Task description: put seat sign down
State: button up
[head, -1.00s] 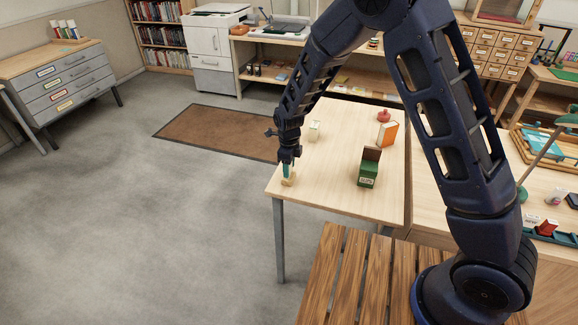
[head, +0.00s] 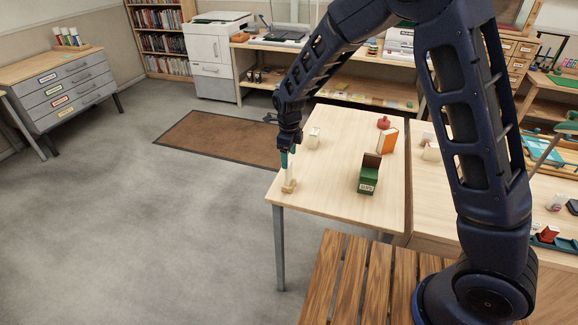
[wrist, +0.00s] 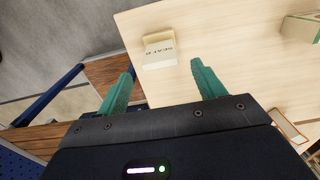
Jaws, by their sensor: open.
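The seat sign (head: 289,187), a small cream block with dark lettering, stands on the near left corner of the light wooden table (head: 330,190). In the wrist view the sign (wrist: 159,50) shows its lettered face upside down, just beyond the fingertips. My gripper (head: 288,163) points down above the sign. Its two teal fingers are apart and empty in the wrist view (wrist: 161,69), with the sign clear of them.
A green slips box (head: 368,178), an orange book (head: 387,141), a red object (head: 383,122) and a small cream block (head: 313,137) stand on the same table. A slatted wooden bench (head: 345,280) is in front. Open floor lies to the left.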

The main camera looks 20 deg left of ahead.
jog(key=shift+r, duration=1.8)
jog(key=w+d+r+n+y, duration=0.1)
jog(key=w+d+r+n, duration=0.15)
jog(key=d+r, duration=0.55)
jog(key=w+d+r+n+t, duration=0.1)
jog(key=d+r+n, duration=0.25)
jog(key=d, duration=0.95)
jog(key=w+d+r+n+y, duration=0.1)
jog(key=w+d+r+n, duration=0.1)
jog(key=d+r, duration=0.65)
jog(key=s+d+n+t, duration=0.1)
jog(key=s+d+n, duration=0.2)
jog(key=s+d, duration=0.2)
jog(key=s+d+r+n+t+h, duration=0.1)
jog(key=s+d+n, duration=0.2)
jog(key=d, duration=0.8)
jog(key=s+d+r+n+t+h, duration=0.1)
jog(key=s+d+n, duration=0.3)
jog(key=s+d, duration=0.3)
jog(key=shift+s+d+r+t, duration=0.25)
jog(key=shift+s+d+t, duration=0.05)
jog(key=shift+d, duration=0.45)
